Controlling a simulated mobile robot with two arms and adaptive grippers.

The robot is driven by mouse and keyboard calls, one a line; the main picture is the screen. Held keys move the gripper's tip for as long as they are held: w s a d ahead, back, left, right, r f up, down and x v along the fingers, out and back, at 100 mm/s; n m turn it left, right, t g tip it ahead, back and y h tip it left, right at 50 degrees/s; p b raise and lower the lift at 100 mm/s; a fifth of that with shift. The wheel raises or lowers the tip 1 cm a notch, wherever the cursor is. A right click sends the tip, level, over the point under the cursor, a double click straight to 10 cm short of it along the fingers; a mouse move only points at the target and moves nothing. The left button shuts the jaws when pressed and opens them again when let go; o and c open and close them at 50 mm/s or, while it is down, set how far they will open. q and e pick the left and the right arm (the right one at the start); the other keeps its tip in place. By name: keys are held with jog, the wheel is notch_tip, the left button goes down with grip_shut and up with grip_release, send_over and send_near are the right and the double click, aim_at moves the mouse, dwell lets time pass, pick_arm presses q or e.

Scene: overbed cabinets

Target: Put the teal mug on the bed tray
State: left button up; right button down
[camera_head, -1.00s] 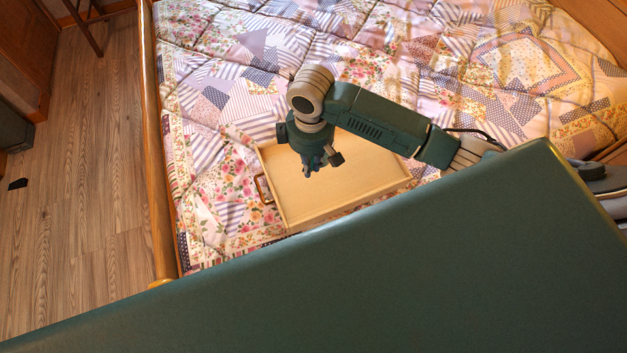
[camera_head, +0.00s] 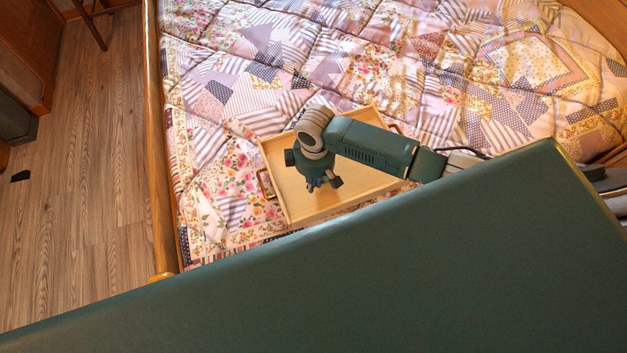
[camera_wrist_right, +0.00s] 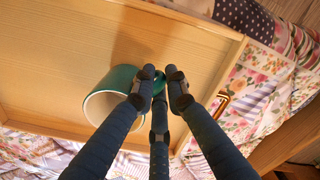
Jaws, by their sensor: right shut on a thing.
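The bed tray (camera_head: 300,208) is a light wooden tray with raised edges and side handles, lying on the quilt. My right gripper (camera_head: 322,184) is over the tray, pointing down. In the right wrist view, my right gripper (camera_wrist_right: 162,76) is shut on the teal mug (camera_wrist_right: 117,80), near its rim or handle side. The mug is tilted in that view, with its pale inside showing, and the tray's board fills the space behind it. I cannot tell whether the mug touches the tray. In the head view the mug is hidden by the gripper. My left gripper is out of view.
The patchwork quilt (camera_head: 220,95) covers the bed around the tray. A wooden bed rail (camera_head: 155,140) runs along the left, with open wood floor (camera_head: 85,170) beyond it. A large green surface fills the foreground and hides what lies behind it.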

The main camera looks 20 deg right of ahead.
jog(key=shift+f, duration=0.1)
jog(key=c, duration=1.7)
grip_release()
jog(key=shift+c, duration=0.2)
notch_tip(320, 180, up, 12)
jog(key=p, duration=0.1)
